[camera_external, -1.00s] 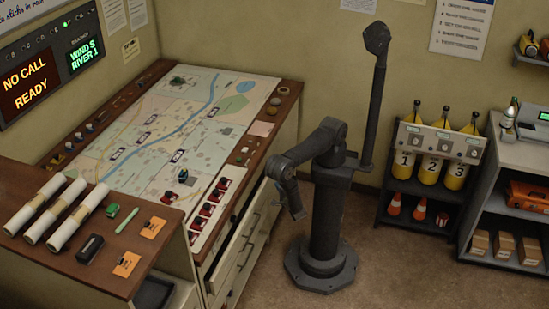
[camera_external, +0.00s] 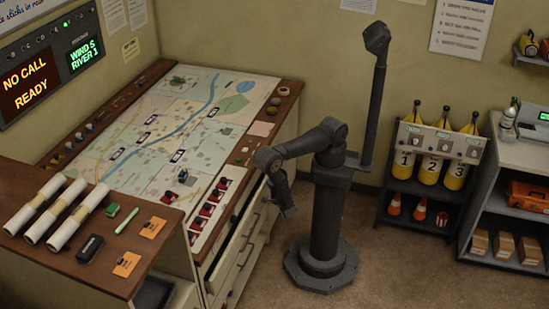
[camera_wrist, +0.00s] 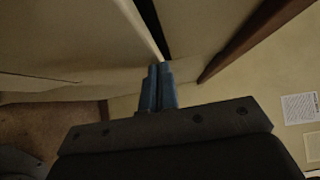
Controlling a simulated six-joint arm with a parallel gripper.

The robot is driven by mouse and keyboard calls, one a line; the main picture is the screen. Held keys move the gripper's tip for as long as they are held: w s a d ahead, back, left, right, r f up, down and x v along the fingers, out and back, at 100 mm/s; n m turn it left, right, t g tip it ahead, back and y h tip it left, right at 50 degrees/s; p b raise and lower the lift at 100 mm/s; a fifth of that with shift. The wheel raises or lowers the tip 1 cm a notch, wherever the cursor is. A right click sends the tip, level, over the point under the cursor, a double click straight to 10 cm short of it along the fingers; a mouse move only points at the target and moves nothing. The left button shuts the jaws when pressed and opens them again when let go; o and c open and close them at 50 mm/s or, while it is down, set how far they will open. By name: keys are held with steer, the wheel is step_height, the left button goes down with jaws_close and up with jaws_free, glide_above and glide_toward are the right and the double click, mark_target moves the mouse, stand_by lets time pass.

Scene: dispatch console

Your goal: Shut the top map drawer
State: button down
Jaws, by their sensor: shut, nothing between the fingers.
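The map cabinet's top drawer (camera_external: 255,210) is on the right side of the map table, with its far end close to my gripper. In the wrist view, its pale front (camera_wrist: 85,35) fills the upper left, and a narrow dark gap shows between it and the brown table edge, so it looks slightly open. My gripper (camera_external: 290,211) points down beside the drawer front. In the wrist view, the blue-grey fingers (camera_wrist: 160,70) are together with nothing between them, right at the panel's edge. I cannot tell whether they touch it.
The map table (camera_external: 262,140) has a brown rim above the drawers. Lower drawers (camera_external: 236,262) sit below. A shelf with yellow cylinders (camera_external: 430,165) stands to the right. The floor (camera_external: 400,270) between is clear.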

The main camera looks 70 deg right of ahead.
steer(key=shift+w, duration=1.05)
steer(key=s+d+v, duration=0.2)
steer(key=v, duration=1)
glide_toward(260, 193)
steer(key=s, duration=0.5)
steer(key=x, duration=0.3)
steer(key=w+a+x, duration=0.1)
steer(key=x, duration=0.7)
steer(key=shift+w+a+r, duration=0.1)
steer(key=shift+w+a, duration=0.15)
steer(key=shift+w, duration=0.95)
